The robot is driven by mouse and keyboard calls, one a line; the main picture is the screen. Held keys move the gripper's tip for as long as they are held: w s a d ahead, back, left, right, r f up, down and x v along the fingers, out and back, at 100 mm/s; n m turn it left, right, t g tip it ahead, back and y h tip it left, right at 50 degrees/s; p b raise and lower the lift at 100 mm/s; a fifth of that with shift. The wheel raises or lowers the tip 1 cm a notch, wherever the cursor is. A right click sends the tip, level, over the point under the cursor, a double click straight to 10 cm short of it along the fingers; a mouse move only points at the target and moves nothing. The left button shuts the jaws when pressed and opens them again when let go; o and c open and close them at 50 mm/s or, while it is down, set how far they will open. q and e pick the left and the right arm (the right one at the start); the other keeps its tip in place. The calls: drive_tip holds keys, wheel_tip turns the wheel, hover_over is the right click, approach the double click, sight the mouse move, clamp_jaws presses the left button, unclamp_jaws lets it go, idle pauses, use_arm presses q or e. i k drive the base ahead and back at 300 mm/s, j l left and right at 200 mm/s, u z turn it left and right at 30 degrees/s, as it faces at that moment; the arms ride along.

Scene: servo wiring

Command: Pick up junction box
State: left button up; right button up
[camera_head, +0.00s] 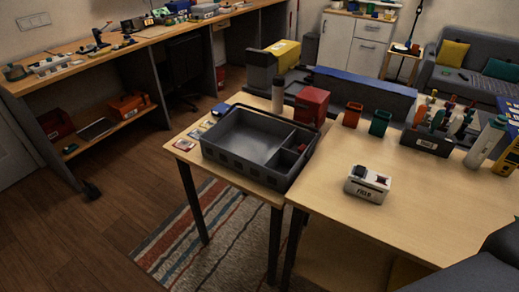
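A small white box (367,185) with a dark "FIELD" label on its front stands upright on the right wooden table. It has dark and red parts at its top. No thing in view is clearly marked as the junction box, and I cannot tell for sure whether this white box is it. Neither of my grippers is in view, and nothing is seen touching the box.
A grey compartment tray (225,152) sits on the left table. A red box (312,104), red cup (352,115), green cup (380,122) and dark tool holder (427,140) stand farther back. The right table (420,210) is clear around the white box.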

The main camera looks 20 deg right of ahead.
sight(374, 187)
drive_tip(key=z, duration=1.5)
drive_tip(key=k+l+z, duration=0.3)
drive_tip(key=l+z, duration=0.25)
drive_tip(key=k+l, duration=0.05)
